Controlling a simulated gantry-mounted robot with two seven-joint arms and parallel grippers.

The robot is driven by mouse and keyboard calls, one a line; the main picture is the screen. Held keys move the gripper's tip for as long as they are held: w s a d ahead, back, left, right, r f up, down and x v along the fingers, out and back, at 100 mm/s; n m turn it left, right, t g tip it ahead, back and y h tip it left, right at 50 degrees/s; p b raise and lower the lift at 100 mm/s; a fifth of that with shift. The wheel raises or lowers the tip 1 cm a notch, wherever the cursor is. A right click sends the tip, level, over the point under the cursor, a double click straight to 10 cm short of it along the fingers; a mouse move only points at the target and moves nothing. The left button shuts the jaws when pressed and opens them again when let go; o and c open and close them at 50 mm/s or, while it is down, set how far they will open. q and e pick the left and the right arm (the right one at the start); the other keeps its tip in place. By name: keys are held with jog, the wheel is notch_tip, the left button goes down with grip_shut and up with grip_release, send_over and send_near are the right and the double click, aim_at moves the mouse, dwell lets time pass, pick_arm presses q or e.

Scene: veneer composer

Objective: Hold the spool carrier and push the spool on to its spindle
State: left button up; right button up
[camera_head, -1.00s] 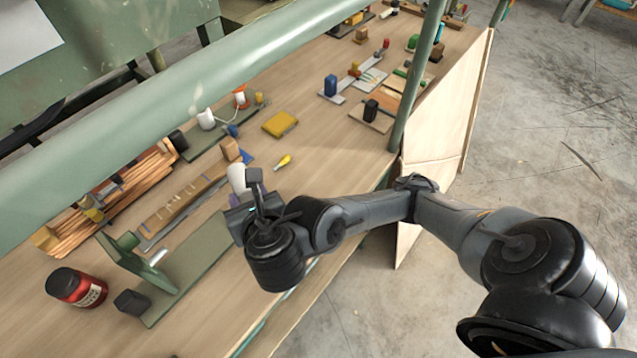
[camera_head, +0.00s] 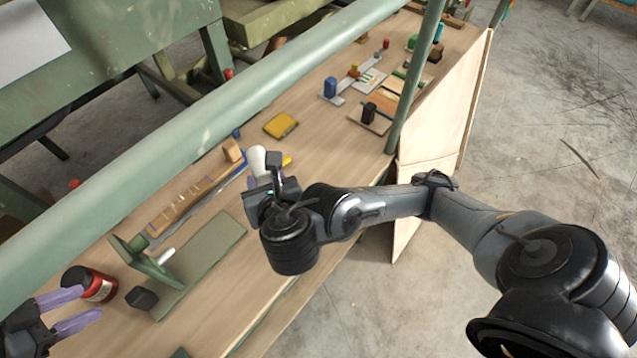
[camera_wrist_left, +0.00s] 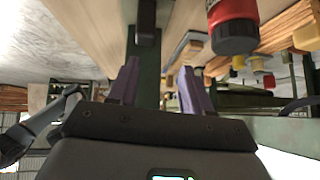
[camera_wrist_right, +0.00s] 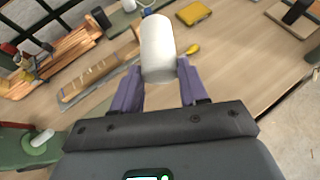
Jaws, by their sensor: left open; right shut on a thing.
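The white spool (camera_head: 257,160) is held in my right gripper (camera_head: 268,180), above the bench and up-right of the carrier. In the right wrist view the spool (camera_wrist_right: 158,45) sits between the purple fingers. The green spool carrier (camera_head: 205,262) lies on the bench with an upright plate and a short pale spindle (camera_head: 166,255). The bare spindle also shows in the right wrist view (camera_wrist_right: 42,138). My left gripper (camera_head: 91,302) is open and empty at the lower left, near a black block (camera_head: 141,298) at the carrier's near end. In the left wrist view the block (camera_wrist_left: 148,20) is ahead of the open fingers.
A red jar (camera_head: 92,285) with a dark lid stands close to my left gripper. A wooden strip holder (camera_head: 190,205) lies behind the carrier. A yellow pad (camera_head: 281,125) lies farther back. A green rail (camera_head: 200,125) crosses the head view and hides part of the bench.

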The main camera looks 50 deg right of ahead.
aim_at(129, 300)
pick_arm(q)
jog(key=shift+g, duration=0.5)
jog(key=d+f+b, duration=0.1)
jog(key=f, duration=0.1)
jog(key=s+d+f+b, duration=0.1)
jog(key=f+b, duration=0.1)
jog(key=d+f+b, duration=0.1)
jog(key=f+b, duration=0.1)
jog(key=shift+s+d+f, duration=0.1)
jog(key=shift+s+d, duration=0.05)
jog(key=shift+s, duration=0.15)
jog(key=shift+d, duration=0.3)
jog(key=shift+x, duration=1.2)
jog(key=c, duration=0.6)
jog(key=shift+o, duration=0.2)
